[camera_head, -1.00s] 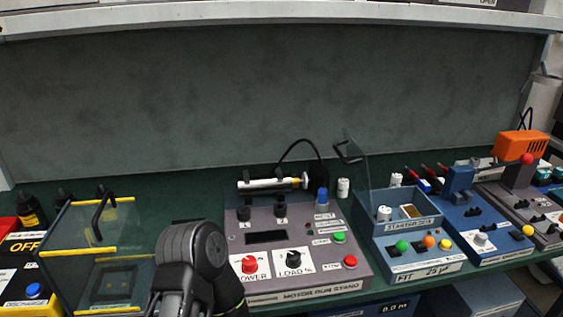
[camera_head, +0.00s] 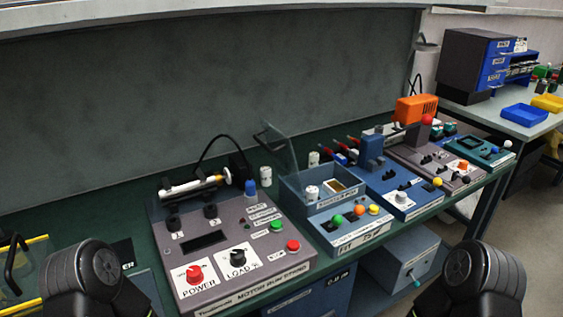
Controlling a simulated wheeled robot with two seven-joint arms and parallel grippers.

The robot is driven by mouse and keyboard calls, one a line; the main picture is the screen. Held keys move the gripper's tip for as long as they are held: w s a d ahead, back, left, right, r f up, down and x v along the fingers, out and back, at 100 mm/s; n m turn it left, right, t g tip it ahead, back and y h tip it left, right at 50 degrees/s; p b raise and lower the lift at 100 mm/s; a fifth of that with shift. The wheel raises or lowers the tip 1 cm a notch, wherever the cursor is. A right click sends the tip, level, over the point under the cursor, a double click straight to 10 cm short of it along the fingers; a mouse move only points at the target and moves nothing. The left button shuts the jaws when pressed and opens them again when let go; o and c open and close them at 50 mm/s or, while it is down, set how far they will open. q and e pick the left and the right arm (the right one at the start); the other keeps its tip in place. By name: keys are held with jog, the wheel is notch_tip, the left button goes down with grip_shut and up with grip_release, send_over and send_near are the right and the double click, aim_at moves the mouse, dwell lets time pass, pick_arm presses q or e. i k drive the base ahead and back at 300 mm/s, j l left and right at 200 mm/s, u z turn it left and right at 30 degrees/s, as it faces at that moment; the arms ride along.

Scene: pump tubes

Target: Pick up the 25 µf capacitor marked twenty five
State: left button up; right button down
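Several small white cylinders that look like capacitors are in the head view. One stands on the green bench (camera_head: 265,175) behind the grey motor run stand. Another stands farther right (camera_head: 313,158), behind the blue starter box. A third sits inside the open starter box (camera_head: 311,192). Their markings are too small to read, so I cannot tell which is marked twenty five. The starter box (camera_head: 345,225) has its clear lid raised and a front label that seems to read FIT 25. Only dark rounded parts of my two arms show at the bottom corners; neither gripper's fingers show.
The motor run stand (camera_head: 235,245) with knobs and buttons fills the bench's middle front. A clear yellow-edged box (camera_head: 28,270) is at left. A blue tester (camera_head: 398,195) and a grey unit with an orange block (camera_head: 416,109) stand at right. A second table (camera_head: 480,115) is behind.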

aim_at(311, 191)
jog(key=u, duration=0.8)
jog(key=k+l+u, duration=0.1)
jog(key=l+u, duration=0.35)
jog(key=k+l+u, duration=0.1)
jog(key=l+u, duration=0.3)
jog(key=k+l+u, duration=0.2)
jog(key=u, duration=0.25)
jog(key=k+l, duration=0.35)
jog(key=l, duration=0.15)
jog(key=k+l+u, duration=0.15)
jog(key=k+l, duration=0.2)
jog(key=l, duration=0.15)
